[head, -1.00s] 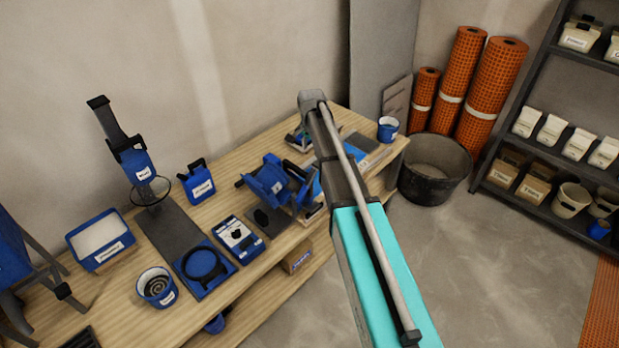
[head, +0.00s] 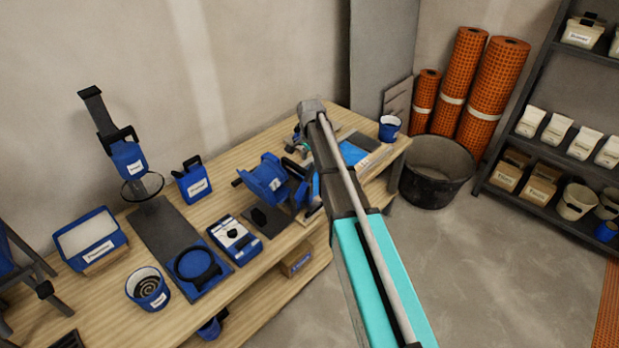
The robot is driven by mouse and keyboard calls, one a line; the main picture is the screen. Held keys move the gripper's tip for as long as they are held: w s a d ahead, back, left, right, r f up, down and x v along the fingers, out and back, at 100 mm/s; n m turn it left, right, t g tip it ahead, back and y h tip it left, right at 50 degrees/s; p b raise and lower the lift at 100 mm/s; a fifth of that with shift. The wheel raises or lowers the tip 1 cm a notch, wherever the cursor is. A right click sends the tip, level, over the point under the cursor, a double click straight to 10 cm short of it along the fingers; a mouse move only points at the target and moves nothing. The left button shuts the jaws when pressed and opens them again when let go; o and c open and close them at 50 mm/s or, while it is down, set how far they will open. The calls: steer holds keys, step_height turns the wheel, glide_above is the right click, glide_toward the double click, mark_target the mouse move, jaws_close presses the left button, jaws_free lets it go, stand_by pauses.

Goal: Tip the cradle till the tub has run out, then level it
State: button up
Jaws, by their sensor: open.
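The blue cradle (head: 262,180) stands mid-bench on a stand, with a dark knob at its left. It looks tilted; the tub cannot be told clearly from it, and its contents do not show. My arm crosses the picture from the lower right and hides part of the bench right of the cradle. My gripper (head: 293,148) shows only as a small dark part beyond the cradle, left of my arm. It is open and appears apart from the cradle, and I see nothing in it.
A blue hopper (head: 128,160) on a stand, a labelled jug (head: 193,181), a white-filled tray (head: 91,239), a cup (head: 148,288) and a ring plate (head: 197,265) crowd the left bench. A black bucket (head: 436,172) is on the floor.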

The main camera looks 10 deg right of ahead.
mark_target(311, 171)
steer(key=shift+f+b, duration=2.8)
steer(key=shift+f, duration=0.3)
jaws_close()
steer(key=shift+a, duration=0.2)
steer(key=shift+d, duration=0.15)
steer(key=shift+s+d, duration=0.1)
steer(key=shift+d, duration=0.05)
